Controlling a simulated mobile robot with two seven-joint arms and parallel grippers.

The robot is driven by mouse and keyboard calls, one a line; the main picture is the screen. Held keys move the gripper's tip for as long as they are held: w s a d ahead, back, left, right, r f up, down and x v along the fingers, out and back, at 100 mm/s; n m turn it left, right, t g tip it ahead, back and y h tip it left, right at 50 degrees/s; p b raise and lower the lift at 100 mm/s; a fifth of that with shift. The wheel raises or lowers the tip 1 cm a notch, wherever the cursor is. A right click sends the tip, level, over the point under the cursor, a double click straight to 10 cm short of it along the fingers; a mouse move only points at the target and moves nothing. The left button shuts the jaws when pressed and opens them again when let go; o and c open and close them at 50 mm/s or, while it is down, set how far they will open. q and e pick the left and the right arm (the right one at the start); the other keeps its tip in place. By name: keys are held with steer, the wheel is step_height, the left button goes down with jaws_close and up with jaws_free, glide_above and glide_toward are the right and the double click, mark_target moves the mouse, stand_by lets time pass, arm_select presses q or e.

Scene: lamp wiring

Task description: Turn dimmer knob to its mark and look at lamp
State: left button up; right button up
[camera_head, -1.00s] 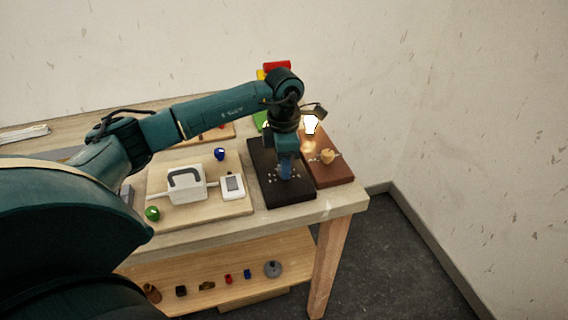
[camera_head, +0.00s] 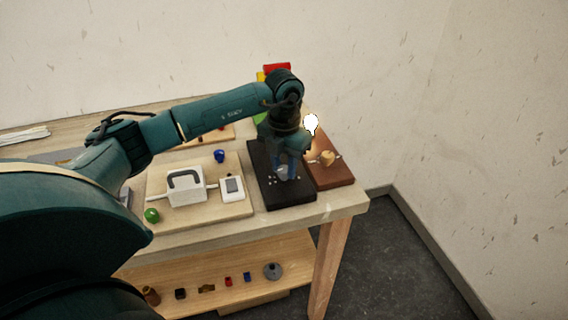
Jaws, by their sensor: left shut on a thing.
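My left gripper (camera_head: 285,173) points down over the black board (camera_head: 291,196) near the table's right end. It is shut on the dimmer knob, which its fingers mostly hide. The mark beside the knob is too small to make out; a few pale dots show on the board around the fingers. The lamp bulb (camera_head: 311,124) glows bright white just right of my left wrist, above the brown board (camera_head: 333,176). My right gripper is not in view.
A light wooden board (camera_head: 207,212) to the left holds a white box with a grey handle (camera_head: 186,186), a small white meter (camera_head: 232,188), a blue knob (camera_head: 219,156) and a green ball (camera_head: 151,215). Small parts lie on the lower shelf (camera_head: 215,272).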

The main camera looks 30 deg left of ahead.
mark_target(284, 168)
arm_select(q)
steer(key=shift+n, duration=0.4)
steer(key=o, duration=1)
steer(key=shift+c, duration=0.2)
steer(key=shift+r, duration=0.1)
step_height(284, 168, up, 13)
steer(key=b, duration=0.1)
